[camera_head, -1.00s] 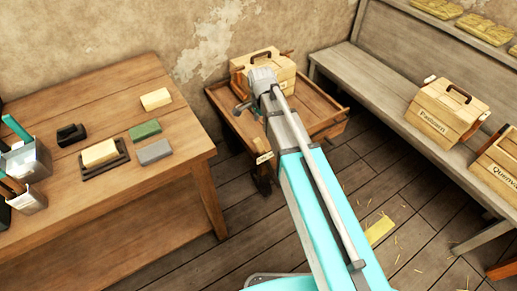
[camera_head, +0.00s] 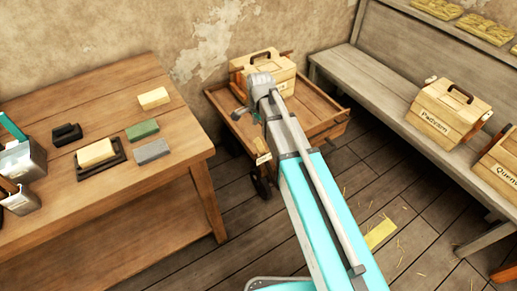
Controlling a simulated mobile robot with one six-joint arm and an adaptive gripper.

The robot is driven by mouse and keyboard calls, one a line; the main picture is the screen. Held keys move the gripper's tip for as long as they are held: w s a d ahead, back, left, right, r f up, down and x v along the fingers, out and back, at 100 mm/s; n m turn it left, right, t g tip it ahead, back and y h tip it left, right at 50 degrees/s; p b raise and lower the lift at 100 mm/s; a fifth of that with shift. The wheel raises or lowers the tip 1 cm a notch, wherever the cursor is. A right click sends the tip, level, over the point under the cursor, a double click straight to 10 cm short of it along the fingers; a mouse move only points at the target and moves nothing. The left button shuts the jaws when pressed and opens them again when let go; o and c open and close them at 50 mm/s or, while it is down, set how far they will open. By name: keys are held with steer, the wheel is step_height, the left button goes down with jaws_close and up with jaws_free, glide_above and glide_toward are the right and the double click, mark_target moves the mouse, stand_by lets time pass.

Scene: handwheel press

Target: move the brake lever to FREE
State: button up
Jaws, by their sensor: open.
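No brake lever or FREE marking can be made out. A wooden cart (camera_head: 318,131) with dark wheels stands against the wall, with a small pale tag (camera_head: 262,159) on its front, too small to read. My arm reaches over the cart and hides part of it. My gripper (camera_head: 238,113) is at the arm's far end, over the cart's left side. Only a small dark part of it shows, and it is open. I cannot tell whether it touches anything.
A wooden crate (camera_head: 268,65) sits at the cart's back. A workbench (camera_head: 100,199) on the left carries several blocks and metal tins. A grey bench (camera_head: 388,82) with labelled wooden boxes runs along the right. Plank floor with straw lies between them.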

mark_target(259, 146)
steer(key=shift+f+b, duration=5.4)
steer(key=shift+f, duration=0.35)
steer(key=shift+c, duration=0.3)
jaws_close()
